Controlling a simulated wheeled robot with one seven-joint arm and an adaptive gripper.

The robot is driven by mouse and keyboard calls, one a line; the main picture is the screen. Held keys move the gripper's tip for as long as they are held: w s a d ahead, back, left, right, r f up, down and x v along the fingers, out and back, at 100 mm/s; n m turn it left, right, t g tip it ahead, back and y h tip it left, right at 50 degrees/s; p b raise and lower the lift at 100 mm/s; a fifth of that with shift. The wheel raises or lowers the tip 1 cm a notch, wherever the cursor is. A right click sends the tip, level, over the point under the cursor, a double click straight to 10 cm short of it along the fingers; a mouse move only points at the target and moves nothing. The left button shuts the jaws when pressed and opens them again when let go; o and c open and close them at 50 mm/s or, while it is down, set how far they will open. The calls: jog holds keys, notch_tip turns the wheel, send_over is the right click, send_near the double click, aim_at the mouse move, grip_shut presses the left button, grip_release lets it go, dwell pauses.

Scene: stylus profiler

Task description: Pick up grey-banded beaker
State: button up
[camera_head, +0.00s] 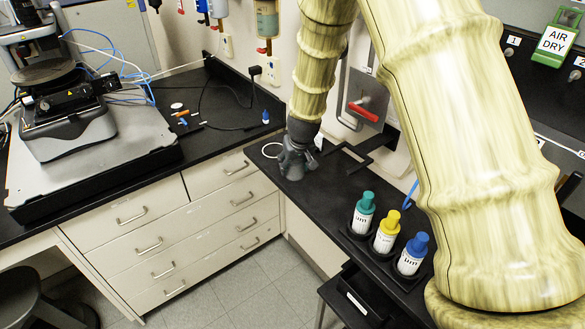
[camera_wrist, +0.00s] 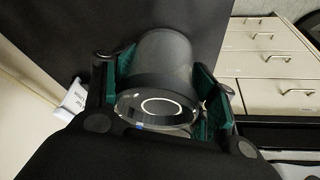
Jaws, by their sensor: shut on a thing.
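The grey-banded beaker (camera_wrist: 166,58) is a dark grey, see-through cylinder in the wrist view. It sits between the green-padded fingers of my gripper (camera_wrist: 168,88), which are shut on its sides. A pale ring shows inside its near end. In the head view my gripper (camera_head: 294,165) points down at the far end of the right-hand black counter, by the wall corner. The beaker cannot be made out clearly there, as my gripper hides it. I cannot tell whether it touches the counter.
A white ring (camera_head: 271,150) lies on the counter left of my gripper. Bottles with green (camera_head: 363,213), yellow (camera_head: 387,231) and blue (camera_head: 413,253) caps stand nearer on the right-hand counter. A red-handled wall fixture (camera_head: 366,108) is behind. An instrument (camera_head: 66,110) stands on the left bench.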

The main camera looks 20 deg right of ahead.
notch_tip(320, 180, up, 10)
jog(key=b, duration=0.3)
dwell(0.4)
